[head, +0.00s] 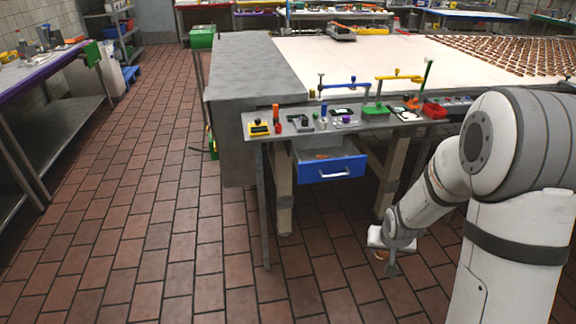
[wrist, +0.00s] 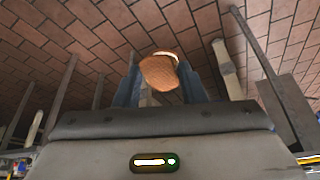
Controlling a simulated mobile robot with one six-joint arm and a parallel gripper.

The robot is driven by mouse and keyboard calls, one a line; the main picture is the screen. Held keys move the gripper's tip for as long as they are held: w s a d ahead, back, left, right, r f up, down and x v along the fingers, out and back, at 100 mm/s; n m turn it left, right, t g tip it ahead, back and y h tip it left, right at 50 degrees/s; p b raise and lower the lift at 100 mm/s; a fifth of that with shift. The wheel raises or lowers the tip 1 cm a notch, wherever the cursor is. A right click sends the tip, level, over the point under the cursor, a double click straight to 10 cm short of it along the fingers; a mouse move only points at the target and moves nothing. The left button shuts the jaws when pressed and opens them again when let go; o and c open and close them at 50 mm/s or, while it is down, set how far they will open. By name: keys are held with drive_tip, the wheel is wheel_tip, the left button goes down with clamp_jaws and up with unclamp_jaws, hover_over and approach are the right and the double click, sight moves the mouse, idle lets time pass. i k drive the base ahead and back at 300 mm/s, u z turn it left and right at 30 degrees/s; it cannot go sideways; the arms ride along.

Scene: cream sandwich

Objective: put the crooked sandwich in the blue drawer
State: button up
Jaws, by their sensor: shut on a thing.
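The sandwich (wrist: 160,71) is brown with a pale cream edge. It sits between the two fingers of my gripper (wrist: 160,85) in the wrist view, and the gripper is shut on it. In the head view my gripper (head: 381,258) hangs low over the tiled floor, and a small brown part of the sandwich (head: 381,254) shows beside it. The blue drawer (head: 332,169) is pulled open under the table's front edge, to the upper left of my gripper. A brown piece lies inside the drawer.
A grey shelf (head: 252,126) with tools and small coloured parts runs above the drawer. Table legs (head: 284,190) stand on both sides below it. The big table (head: 250,65) carries rows of brown items at the far right. The tiled floor to the left is clear.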

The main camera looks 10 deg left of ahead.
sight(307, 157)
drive_tip(key=u, duration=0.75)
